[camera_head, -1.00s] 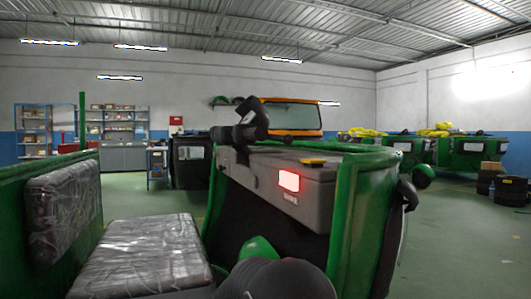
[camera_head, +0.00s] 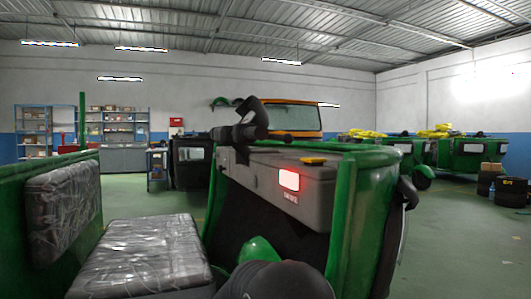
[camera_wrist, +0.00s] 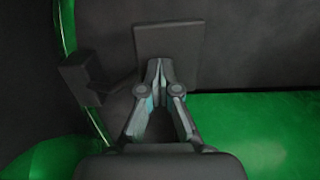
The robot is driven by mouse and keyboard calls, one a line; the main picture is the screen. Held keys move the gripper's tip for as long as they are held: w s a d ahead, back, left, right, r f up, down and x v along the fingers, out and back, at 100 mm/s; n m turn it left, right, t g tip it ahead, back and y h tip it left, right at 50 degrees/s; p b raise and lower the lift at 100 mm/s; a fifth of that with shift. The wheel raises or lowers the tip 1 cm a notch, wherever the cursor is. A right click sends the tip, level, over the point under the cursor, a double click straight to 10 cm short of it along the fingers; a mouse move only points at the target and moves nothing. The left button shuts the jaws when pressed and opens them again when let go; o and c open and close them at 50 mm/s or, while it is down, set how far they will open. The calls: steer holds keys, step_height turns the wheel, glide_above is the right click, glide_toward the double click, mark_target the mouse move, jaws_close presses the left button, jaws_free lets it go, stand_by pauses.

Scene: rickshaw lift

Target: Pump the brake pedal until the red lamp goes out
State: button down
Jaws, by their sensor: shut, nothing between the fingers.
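The red lamp (camera_head: 289,180) glows on the grey dashboard (camera_head: 262,170) of the green rickshaw, above a small label. In the wrist view, a broad dark square plate (camera_wrist: 170,42), which looks like the brake pedal, stands in front of my gripper (camera_wrist: 158,64). My gripper is shut and empty, its fingertips overlapping the plate's lower part in the picture. I cannot tell if they touch it. A smaller dark block (camera_wrist: 84,78) on a bracket sits to the left. In the head view the pedal area is hidden behind my arm and the bodywork.
A plastic-wrapped seat (camera_head: 145,255) lies at the lower left, with its backrest (camera_head: 62,215) beside it. The green front panel (camera_head: 365,205) closes the right side. A green curved surface (camera_wrist: 255,125) lies right of my gripper in the wrist view.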

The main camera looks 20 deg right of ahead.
steer(key=shift+f+b, duration=0.35)
steer(key=shift+f, duration=0.4)
stand_by(0.3)
steer(key=shift+r+p, duration=3)
steer(key=shift+r, duration=1.1)
